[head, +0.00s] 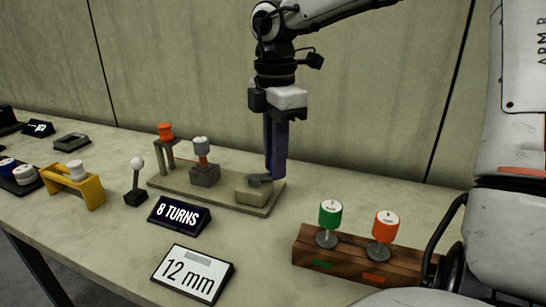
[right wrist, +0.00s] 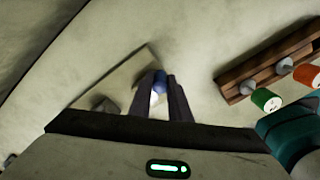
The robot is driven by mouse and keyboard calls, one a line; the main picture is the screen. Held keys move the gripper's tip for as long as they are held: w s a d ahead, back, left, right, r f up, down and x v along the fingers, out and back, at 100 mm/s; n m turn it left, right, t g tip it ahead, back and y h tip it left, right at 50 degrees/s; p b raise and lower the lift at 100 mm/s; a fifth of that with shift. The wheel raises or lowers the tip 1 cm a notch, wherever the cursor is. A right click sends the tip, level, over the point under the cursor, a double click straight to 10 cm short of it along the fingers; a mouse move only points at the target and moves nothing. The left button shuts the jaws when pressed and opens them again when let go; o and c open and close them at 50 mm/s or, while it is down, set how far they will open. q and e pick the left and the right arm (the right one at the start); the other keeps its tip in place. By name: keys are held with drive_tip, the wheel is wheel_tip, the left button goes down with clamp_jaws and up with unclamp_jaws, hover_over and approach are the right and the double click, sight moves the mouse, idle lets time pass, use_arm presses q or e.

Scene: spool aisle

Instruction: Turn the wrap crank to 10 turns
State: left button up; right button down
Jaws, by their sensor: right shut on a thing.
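The wrap crank sits at the right end of a beige base plate (head: 225,200) in the head view. In the right wrist view, a blue knob (right wrist: 160,82) shows between the two fingers (right wrist: 162,100); the fingers hide most of the handle in the head view. A dark display (head: 178,214) in front of the plate reads "8 TURNS". My left gripper is not in view.
The plate also bears an orange spool (head: 165,131) on a post and a grey-topped piece (head: 201,148). A "12 mm" sign (head: 193,274) stands in front. A wooden rack (head: 345,264) holds green and orange spools at right. A yellow stand (head: 75,187) is at left.

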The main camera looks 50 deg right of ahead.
drive_tip(key=m, duration=0.2)
drive_tip(key=s+a+m, duration=0.1)
drive_tip(key=m, duration=0.1)
drive_tip(key=shift+a+m+b, duration=0.2)
drive_tip(key=shift+m+b, duration=0.1)
drive_tip(key=shift+s+a+m, duration=0.1)
drive_tip(key=shift+a+m, duration=0.2)
drive_tip(key=shift+m, duration=0.6)
drive_tip(key=shift+s+a+m, duration=0.1)
drive_tip(key=shift+a+m, duration=0.2)
drive_tip(key=shift+m, duration=0.6)
drive_tip(key=c, duration=1.6)
unclamp_jaws()
drive_tip(key=shift+c, duration=0.2)
wheel_tip(320, 180, up, 10)
drive_tip(key=p, duration=0.2)
drive_tip(key=shift+r, duration=0.2)
